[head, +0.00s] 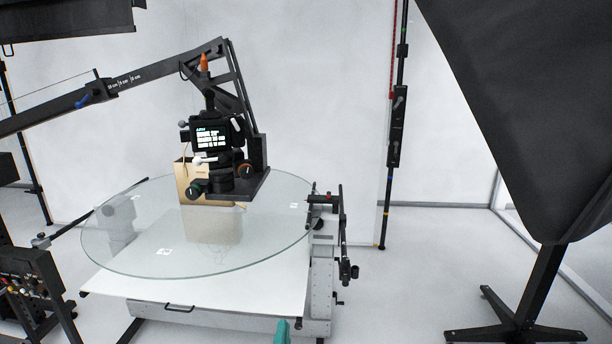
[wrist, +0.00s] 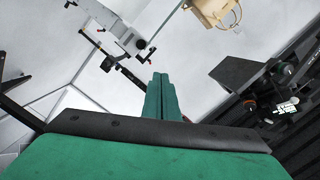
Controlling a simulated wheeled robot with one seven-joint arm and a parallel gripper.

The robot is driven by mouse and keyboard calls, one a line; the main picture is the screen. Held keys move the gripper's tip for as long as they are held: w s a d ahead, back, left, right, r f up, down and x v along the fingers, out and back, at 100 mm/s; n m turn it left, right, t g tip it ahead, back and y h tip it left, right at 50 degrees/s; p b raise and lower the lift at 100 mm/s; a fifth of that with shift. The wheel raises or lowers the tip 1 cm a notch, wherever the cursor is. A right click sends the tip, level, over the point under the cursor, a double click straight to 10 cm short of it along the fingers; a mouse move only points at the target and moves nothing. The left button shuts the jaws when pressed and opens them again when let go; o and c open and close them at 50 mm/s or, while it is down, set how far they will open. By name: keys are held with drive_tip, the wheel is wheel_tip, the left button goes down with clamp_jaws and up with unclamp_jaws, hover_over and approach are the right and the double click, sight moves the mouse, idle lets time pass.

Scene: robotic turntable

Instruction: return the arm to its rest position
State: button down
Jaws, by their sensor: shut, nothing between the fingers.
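My gripper (wrist: 161,98) shows in the wrist view as two green fingers side by side. They are shut with nothing between them. In the head view only a small green piece of my gripper (head: 282,331) shows at the bottom edge, in front of the turntable's base. The round glass turntable (head: 130,235) stands beyond it, over a white board. The rest of my arm is out of view.
A camera (head: 212,134) hangs on a black boom (head: 140,82) over the glass. A tan wooden object (head: 190,178) stands behind the camera. A large dark panel on a stand (head: 545,120) fills the right. A control box (head: 25,275) stands at left. Floor at right centre is clear.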

drive_tip(key=s+d+f+n+g, duration=0.1)
drive_tip(key=s+d+f+n, duration=0.25)
drive_tip(key=s+f, duration=0.6)
drive_tip(key=s+d+f+n, duration=0.2)
drive_tip(key=s+f+n, duration=0.3)
drive_tip(key=s, duration=0.7)
drive_tip(key=s+n, duration=0.2)
drive_tip(key=s, duration=2)
drive_tip(key=shift+f+g, duration=0.35)
drive_tip(key=shift+g, duration=0.05)
